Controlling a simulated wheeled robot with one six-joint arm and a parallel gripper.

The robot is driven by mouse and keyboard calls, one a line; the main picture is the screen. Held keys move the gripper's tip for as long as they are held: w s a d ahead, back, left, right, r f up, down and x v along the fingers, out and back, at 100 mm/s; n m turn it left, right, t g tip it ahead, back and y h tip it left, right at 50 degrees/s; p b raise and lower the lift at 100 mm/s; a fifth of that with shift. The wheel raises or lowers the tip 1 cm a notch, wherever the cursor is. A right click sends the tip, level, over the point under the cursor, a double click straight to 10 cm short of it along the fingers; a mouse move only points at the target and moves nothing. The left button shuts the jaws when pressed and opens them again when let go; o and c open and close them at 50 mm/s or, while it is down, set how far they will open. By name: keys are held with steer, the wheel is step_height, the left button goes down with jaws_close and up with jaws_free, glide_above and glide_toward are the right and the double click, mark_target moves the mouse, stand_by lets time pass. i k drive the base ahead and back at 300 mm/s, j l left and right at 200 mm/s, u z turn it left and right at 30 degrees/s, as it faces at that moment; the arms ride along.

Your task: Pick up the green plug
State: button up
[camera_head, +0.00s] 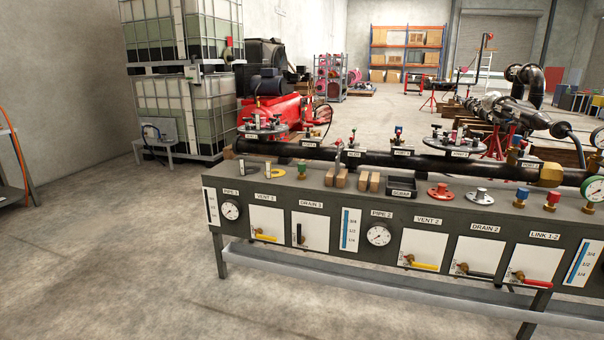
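More small coloured fittings sit along the black pipe (420,162), too small to tell apart. A gauge with a green rim (594,189) is at the right edge, partly cut off. My gripper is not in view.
The grey bench (340,203) has gauges and valve levers on its front. A red flanged piece (440,193), a silver-topped one (481,196), wooden blocks (341,179) and a black tray (401,188) stand on top. Open floor (110,250) lies to the left.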

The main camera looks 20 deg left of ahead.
mark_target(301, 166)
steer(key=i+j+u, duration=0.2)
steer(key=i+j, duration=0.4)
steer(key=i, duration=0.15)
